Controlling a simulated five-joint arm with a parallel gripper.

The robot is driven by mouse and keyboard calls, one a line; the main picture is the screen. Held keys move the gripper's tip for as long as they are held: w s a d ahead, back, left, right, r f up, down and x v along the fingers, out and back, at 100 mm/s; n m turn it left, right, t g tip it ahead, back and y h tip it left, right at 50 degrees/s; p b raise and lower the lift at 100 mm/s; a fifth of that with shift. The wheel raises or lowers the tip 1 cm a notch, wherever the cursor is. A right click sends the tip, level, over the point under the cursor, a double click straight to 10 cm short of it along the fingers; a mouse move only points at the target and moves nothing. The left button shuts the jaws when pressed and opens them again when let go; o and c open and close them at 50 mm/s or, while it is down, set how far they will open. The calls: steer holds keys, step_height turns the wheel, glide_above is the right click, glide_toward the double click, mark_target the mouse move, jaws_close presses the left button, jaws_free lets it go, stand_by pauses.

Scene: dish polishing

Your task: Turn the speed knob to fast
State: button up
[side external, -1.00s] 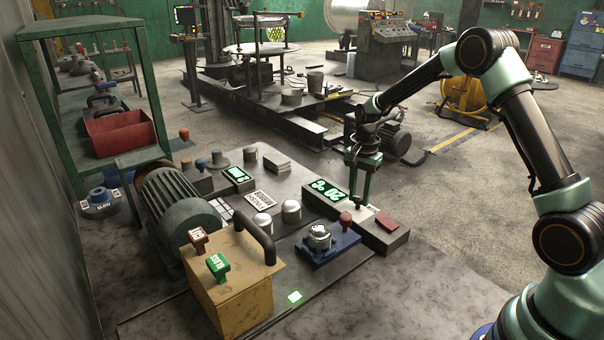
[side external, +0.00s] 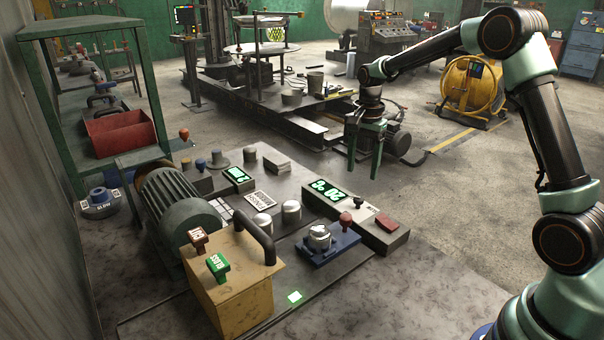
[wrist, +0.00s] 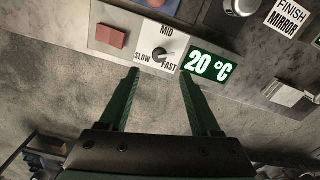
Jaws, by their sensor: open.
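The small dark speed knob (wrist: 160,54) sits on a white plate marked SLOW, MID and FAST in the wrist view. Its pointer seems to reach right, on the FAST side, but the exact setting is too small to read. In the side external view the knob (side external: 357,203) stands on the grey control panel (side external: 385,236). My gripper (side external: 362,172) is open and empty, raised above and behind the panel, apart from the knob. In the wrist view my gripper (wrist: 159,74) has its fingers spread wide on either side below the knob.
A green 20 °C display (side external: 327,190) and a red block (side external: 387,223) flank the knob on the panel. A red-brown handled tool (side external: 346,220) and a blue fixture (side external: 328,248) stand close in front. Open floor (side external: 470,200) lies to the right.

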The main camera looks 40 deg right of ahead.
step_height(320, 180, up, 4)
stand_by(0.5)
steer(key=s+a+r+n+t, duration=0.3)
steer(key=s+a+r+n, duration=0.4)
steer(key=s+r, duration=0.1)
steer(key=s+a+n+t, duration=0.2)
steer(key=s+a+n, duration=0.2)
steer(key=s+n, duration=0.4)
steer(key=shift+s+a+f+t, duration=0.3)
steer(key=shift+s+f, duration=0.15)
steer(key=shift+s, duration=0.55)
